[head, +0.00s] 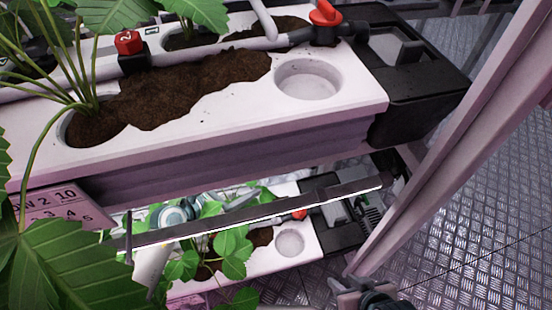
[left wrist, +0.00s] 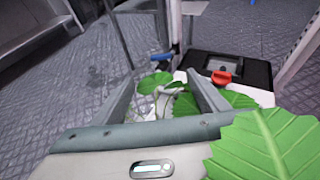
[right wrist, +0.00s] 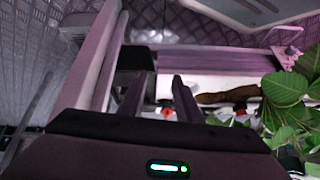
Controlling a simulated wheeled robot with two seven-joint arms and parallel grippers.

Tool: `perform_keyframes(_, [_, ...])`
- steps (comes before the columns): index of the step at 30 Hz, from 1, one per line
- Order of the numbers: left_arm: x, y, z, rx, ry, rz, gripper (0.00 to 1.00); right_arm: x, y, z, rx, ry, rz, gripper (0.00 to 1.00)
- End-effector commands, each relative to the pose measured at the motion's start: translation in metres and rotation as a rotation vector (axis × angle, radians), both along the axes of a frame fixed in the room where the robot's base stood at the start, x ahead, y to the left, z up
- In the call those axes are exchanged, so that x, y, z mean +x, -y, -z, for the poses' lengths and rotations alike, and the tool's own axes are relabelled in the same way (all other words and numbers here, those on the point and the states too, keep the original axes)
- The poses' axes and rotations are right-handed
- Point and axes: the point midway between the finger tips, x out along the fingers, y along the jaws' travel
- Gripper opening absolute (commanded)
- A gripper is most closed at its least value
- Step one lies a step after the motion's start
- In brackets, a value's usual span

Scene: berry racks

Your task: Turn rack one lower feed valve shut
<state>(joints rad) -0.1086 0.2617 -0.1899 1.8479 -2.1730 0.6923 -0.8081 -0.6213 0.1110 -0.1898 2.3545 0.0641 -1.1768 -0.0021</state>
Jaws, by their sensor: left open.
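The lower feed valve has a red handle (head: 300,213) at the right end of the lower trough (head: 308,250); a dark rail partly hides it in the head view. In the left wrist view the red handle (left wrist: 222,77) shows beyond and right of the fingers, apart from them. My left gripper (head: 247,199) is under the upper trough, among leaves. Its fingers (left wrist: 163,75) are open, with leaves showing between them. My right gripper (head: 362,288) is low, beside the rack post. Its fingers (right wrist: 158,78) are apart, with a small red part (right wrist: 165,112) visible between them.
The upper trough (head: 235,125) overhangs the lower one and carries another red valve (head: 323,14). A dark rail (head: 250,214) crosses in front of the lower trough. A pale post (head: 455,140) stands at right. A large leaf (left wrist: 270,145) covers the left wrist view's lower right.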

Motion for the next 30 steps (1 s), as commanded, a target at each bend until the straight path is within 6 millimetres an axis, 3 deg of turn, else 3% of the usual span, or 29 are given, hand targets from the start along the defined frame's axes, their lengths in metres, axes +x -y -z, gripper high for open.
perform_keyframes(14, [0.009, 0.008, 0.005, -0.005, -0.001, 0.000, 0.67, 0.002, -0.002, 0.000, 0.006, 0.012, -0.001, 0.31])
perform_keyframes(30, [0.068, 0.062, 0.038, -0.006, -0.002, 0.001, 0.67, 0.013, -0.020, -0.003, 0.064, 0.099, -0.009, 0.31])
